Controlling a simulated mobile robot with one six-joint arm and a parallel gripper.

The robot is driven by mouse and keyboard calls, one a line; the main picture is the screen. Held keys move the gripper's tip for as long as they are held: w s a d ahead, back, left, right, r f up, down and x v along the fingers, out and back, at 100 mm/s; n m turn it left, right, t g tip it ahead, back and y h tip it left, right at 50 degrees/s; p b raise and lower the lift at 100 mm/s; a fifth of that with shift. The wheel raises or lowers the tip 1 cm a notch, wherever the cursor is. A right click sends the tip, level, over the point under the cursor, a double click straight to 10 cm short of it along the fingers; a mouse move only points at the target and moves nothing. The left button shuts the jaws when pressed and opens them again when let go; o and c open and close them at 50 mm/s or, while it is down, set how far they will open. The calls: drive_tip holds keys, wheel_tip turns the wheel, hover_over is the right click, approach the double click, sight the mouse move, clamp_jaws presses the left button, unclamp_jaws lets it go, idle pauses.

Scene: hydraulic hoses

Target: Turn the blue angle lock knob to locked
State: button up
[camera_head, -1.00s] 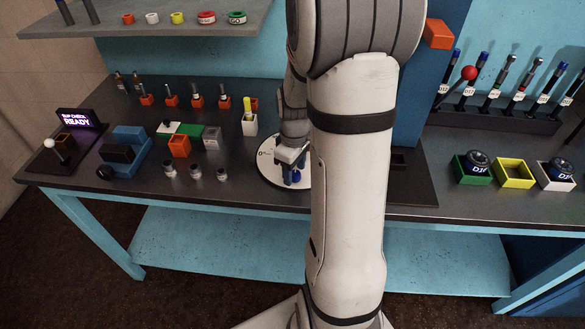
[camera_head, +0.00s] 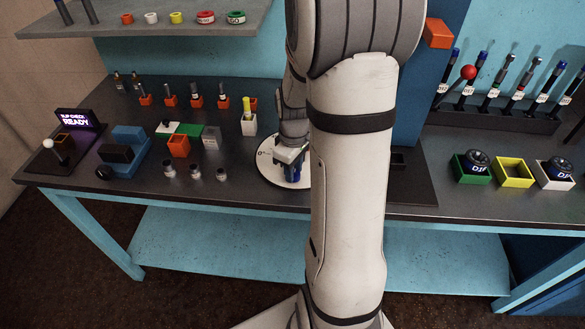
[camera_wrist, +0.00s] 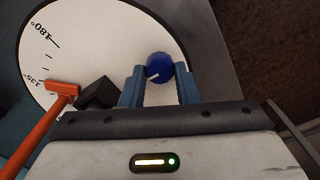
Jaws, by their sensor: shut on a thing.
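The blue angle lock knob (camera_wrist: 159,67) shows in the wrist view, round, with a short white mark pointing to the lower left. It sits at the edge of a white angle dial (camera_wrist: 75,45) printed with 135° and 180°. My gripper (camera_wrist: 160,78) has its two blue fingers on either side of the knob, shut on it. In the head view my gripper (camera_head: 292,168) is down over the white dial (camera_head: 268,168), and my arm hides much of the dial and the knob.
In the wrist view an orange pointer (camera_wrist: 40,130) and a black block (camera_wrist: 98,93) lie left of the fingers. The head view shows several small fittings (camera_head: 195,170) left of the dial, a display reading READY (camera_head: 78,122), and coloured boxes (camera_head: 514,173) at right.

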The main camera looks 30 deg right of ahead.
drive_tip(key=m+b, duration=0.1)
drive_tip(key=m, duration=0.3)
drive_tip(key=shift+m, duration=0.4)
drive_tip(key=m+b, duration=0.1)
drive_tip(key=m, duration=0.3)
drive_tip(key=shift+d+m, duration=0.1)
drive_tip(key=shift+m, duration=0.2)
drive_tip(key=m, duration=0.4)
drive_tip(key=shift+b, duration=0.35)
drive_tip(key=shift+m, duration=2.1)
drive_tip(key=o, duration=1)
drive_tip(key=shift+c, duration=0.2)
